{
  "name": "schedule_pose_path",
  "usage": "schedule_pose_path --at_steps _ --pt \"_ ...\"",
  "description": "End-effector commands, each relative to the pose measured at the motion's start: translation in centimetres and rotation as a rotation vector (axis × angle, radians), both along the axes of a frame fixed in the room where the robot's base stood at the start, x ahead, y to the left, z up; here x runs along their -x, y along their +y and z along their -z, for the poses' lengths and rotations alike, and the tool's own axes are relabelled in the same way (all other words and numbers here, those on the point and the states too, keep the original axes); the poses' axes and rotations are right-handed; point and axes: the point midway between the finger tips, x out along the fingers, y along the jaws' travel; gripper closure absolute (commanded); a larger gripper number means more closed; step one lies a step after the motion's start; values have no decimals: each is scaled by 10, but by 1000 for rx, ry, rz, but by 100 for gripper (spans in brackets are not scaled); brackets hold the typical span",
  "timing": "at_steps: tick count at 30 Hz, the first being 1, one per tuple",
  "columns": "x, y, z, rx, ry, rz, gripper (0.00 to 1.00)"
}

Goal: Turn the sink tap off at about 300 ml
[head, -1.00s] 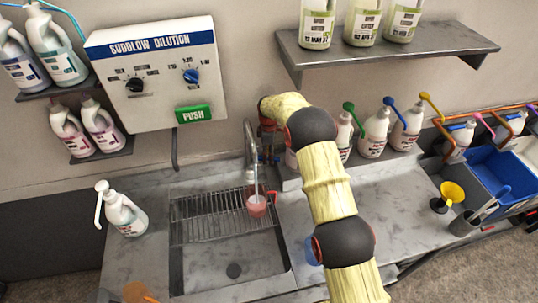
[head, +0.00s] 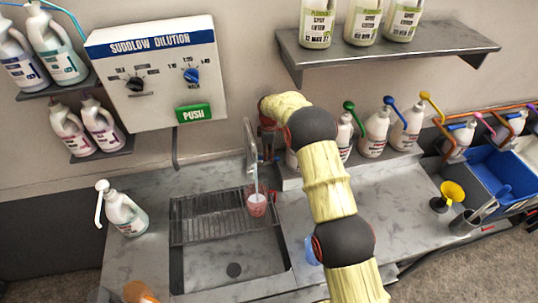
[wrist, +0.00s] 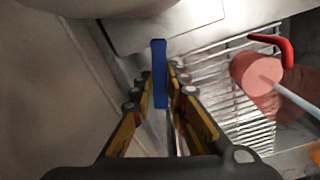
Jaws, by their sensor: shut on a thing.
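The sink tap (head: 251,148) stands at the back of the sink. A pale stream runs from it into a pinkish-red jug (head: 257,205) on the wire rack. The wrist view shows the jug (wrist: 250,72) from above, with its red handle, pink liquid inside and the stream entering it. I cannot read any level marks. In the wrist view my gripper (wrist: 157,88) is shut on a blue lever (wrist: 159,58), which appears to be the tap's handle. In the head view the gripper is mostly hidden behind my arm.
The steel sink (head: 230,270) is bare below the rack (head: 205,215). A white pump bottle (head: 124,214) stands left of the sink. The dilution box (head: 155,75) hangs above. Several bottles (head: 375,132) line the ledge at right. The counter (head: 385,200) right of my arm is largely clear.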

Motion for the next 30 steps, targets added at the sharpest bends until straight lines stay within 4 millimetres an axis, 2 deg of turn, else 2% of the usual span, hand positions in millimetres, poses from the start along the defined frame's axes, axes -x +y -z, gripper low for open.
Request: schedule_pose_path --at_steps 14,24,30 --pt "-1 0 0 0 -2 -7 100" --pt "-11 0 2 -1 -4 -257 100" --pt "-13 1 0 -1 -3 -332 100"
